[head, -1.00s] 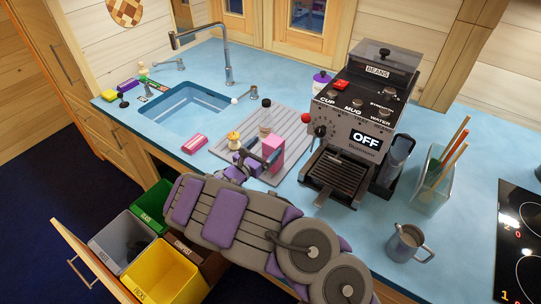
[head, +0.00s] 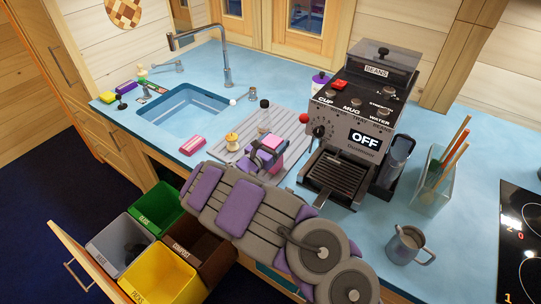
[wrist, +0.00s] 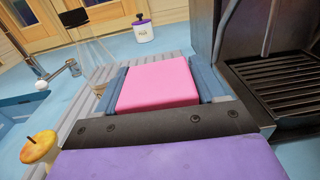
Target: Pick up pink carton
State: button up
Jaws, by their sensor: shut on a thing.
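The pink carton (head: 272,142) is in my gripper (head: 265,150), over the grey ribbed drain mat (head: 228,160) between the sink and the coffee machine. In the wrist view the pink carton (wrist: 157,84) sits between the two blue-grey fingers of my gripper (wrist: 160,85), one finger on each side. My gripper is shut on it. My arm hides the carton's lower part in the head view, so I cannot tell its gap to the mat.
The coffee machine (head: 358,120) stands just right of the carton. A bottle with a dark cap (head: 264,104) is behind, and a yellow apple-like object (head: 231,138) is left. A pink-and-white item (head: 192,145) lies near the sink (head: 185,110). Open bins (head: 160,275) stand below the counter.

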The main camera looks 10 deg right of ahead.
jog(key=shift+d, duration=0.2)
jog(key=c, duration=0.4)
jog(key=shift+o, duration=0.2)
jog(key=shift+a, duration=0.1)
jog(key=shift+a, duration=0.1)
